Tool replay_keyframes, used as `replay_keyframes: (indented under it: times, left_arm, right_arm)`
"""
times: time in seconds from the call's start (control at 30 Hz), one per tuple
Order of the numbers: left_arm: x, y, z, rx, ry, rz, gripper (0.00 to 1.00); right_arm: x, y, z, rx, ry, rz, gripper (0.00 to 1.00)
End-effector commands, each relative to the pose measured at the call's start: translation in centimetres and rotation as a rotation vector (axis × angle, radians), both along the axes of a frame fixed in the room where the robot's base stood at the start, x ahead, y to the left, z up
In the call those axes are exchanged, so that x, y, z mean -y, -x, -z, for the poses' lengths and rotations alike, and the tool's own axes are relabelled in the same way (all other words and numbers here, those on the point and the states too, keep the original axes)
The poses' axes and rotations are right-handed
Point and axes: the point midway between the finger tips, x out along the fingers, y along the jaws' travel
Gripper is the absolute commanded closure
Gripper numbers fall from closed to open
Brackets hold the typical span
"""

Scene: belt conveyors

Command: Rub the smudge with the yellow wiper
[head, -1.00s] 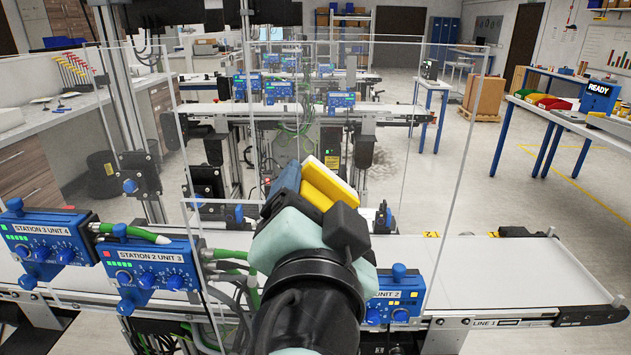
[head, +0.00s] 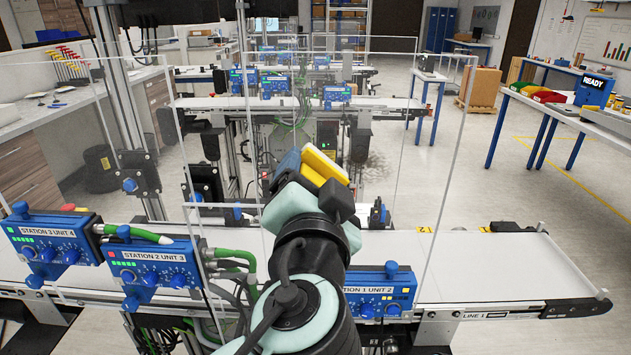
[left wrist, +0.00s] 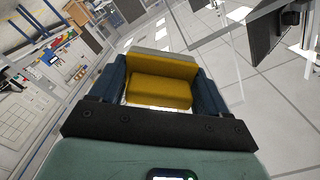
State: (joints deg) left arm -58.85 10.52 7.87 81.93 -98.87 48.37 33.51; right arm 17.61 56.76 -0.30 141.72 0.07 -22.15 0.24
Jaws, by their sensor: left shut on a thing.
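My left gripper (head: 314,178) is shut on the yellow wiper (head: 326,166), which sticks out from between its blue-and-dark fingers. In the left wrist view the wiper (left wrist: 160,90) sits squarely between the two fingers, with a grey strip along its far edge. The wiper is in front of the clear upright panel (head: 425,150) over the belt; I cannot tell whether it touches it. A faint grey, mottled patch, likely the smudge (head: 381,165), shows to the right of the wiper, seen on or through the panel. My right gripper is not in view.
A white belt conveyor (head: 480,265) runs across in front, with blue control boxes (head: 155,268) along its near edge. Black brackets (head: 205,185) stand left of the gripper. Another conveyor (head: 390,105) lies behind, and open floor to the right.

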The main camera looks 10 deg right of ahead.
Motion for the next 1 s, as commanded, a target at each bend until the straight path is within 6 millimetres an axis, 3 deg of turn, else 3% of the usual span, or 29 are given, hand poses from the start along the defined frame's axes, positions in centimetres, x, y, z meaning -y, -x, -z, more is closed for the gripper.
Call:
replay_keyframes:
  times: [1.0]
  left_arm:
    - [0.3, -1.1, 0.0, 0.000, 0.000, 0.000, 0.48]
  right_arm:
    - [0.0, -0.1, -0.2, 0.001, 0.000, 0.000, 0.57]
